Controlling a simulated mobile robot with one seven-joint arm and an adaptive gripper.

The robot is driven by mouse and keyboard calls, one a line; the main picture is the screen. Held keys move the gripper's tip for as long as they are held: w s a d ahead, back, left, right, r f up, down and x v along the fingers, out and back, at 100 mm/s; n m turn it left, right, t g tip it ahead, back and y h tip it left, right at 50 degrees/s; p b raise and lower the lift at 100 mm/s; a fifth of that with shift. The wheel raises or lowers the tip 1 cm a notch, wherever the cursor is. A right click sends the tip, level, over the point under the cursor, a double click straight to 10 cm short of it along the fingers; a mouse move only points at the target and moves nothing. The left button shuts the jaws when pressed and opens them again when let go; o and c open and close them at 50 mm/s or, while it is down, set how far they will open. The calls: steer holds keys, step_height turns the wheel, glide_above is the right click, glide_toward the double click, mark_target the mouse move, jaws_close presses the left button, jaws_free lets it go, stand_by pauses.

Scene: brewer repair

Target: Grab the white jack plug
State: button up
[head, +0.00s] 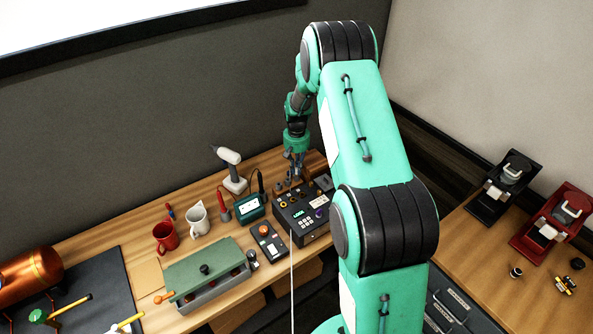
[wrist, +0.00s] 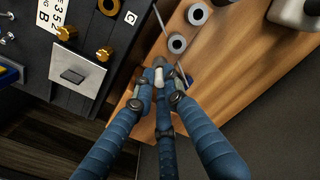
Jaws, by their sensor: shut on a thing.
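My gripper (head: 295,168) reaches down behind the black control box on the wooden bench in the head view. In the wrist view the blue fingers of my gripper (wrist: 160,86) come together on a small whitish piece, the white jack plug (wrist: 159,75). The fingertips hide most of the plug. It is over the wooden bench top, close to the side of the black box (wrist: 75,45). I cannot tell whether the plug touches the bench. In the head view the plug is too small to make out.
Grey rings (wrist: 178,43) stand on the wood near the fingertips. A white and grey scanner (head: 230,170), a teal meter (head: 251,208), mugs (head: 197,220) and a green-lidded case (head: 207,271) are on the left. Brewers (head: 553,220) stand on the right counter.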

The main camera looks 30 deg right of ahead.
steer(key=shift+s+a+r, duration=0.1)
steer(key=shift+s+r, duration=0.1)
steer(key=shift+r, duration=0.45)
steer(key=shift+s+a+r, duration=0.1)
steer(key=shift+s+r, duration=0.1)
steer(key=shift+r, duration=0.4)
steer(key=s+a, duration=0.2)
steer(key=s, duration=0.2)
steer(key=s+a+r+b, duration=0.1)
steer(key=s, duration=0.4)
steer(key=s+a, duration=0.2)
steer(key=s, duration=0.3)
steer(key=shift+a+r+b, duration=0.2)
steer(key=shift+a+b, duration=0.15)
